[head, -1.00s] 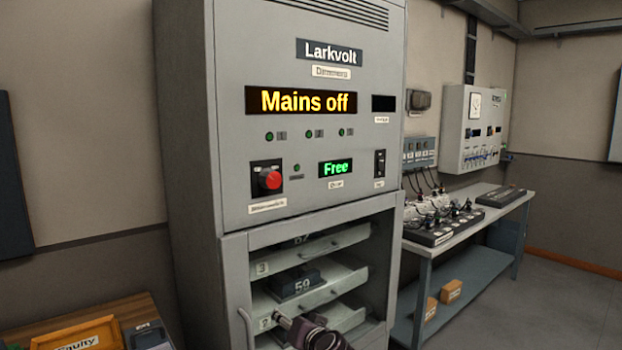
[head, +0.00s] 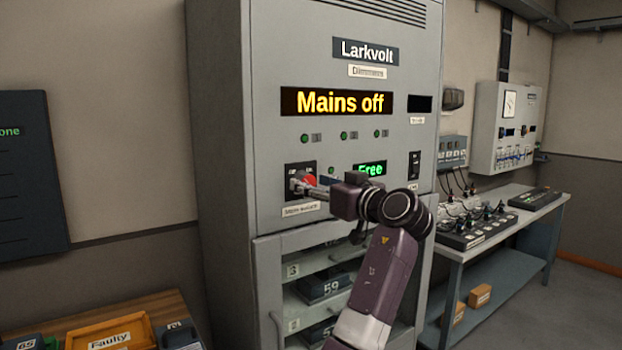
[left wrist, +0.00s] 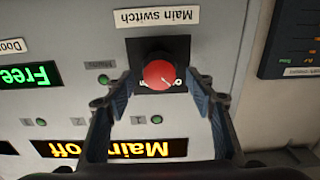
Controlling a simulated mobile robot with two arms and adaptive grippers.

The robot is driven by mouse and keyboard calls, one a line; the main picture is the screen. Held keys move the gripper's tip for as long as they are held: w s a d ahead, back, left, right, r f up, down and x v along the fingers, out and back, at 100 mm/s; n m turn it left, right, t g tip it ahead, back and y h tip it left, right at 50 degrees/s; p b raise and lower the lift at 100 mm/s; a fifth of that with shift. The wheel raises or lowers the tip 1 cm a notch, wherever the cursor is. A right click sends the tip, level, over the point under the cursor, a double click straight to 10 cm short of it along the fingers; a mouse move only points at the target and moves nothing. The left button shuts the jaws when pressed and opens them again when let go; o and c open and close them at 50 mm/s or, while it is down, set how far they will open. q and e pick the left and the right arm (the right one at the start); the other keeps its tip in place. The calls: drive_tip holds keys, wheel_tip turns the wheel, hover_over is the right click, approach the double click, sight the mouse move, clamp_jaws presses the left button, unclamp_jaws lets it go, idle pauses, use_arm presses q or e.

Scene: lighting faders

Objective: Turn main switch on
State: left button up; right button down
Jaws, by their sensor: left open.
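The main switch (head: 309,181) is a red round knob on a black plate on the grey Larkvolt cabinet (head: 270,120). The display (head: 337,102) above it reads "Mains off" in yellow. In the left wrist view, upside down, the red knob (left wrist: 159,74) shows between the two fingers, under a "Main switch" label (left wrist: 157,17). My left gripper (head: 298,185) is open at the switch, with a finger on each side of the knob; I cannot tell whether they touch it. The gripper partly hides the knob in the head view. My right gripper is not in view.
A green "Free" display (head: 370,169) is partly behind my arm, with a small black switch (head: 414,165) to its right. Below is an open bay with shelves and modules (head: 325,285). An orange "Faulty" tray (head: 112,335) lies at lower left.

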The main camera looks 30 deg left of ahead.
use_arm(q)
drive_tip(key=shift+x, duration=0.9)
drive_tip(key=shift+c, duration=0.6)
drive_tip(key=c, duration=1)
drive_tip(key=shift+c, duration=0.2)
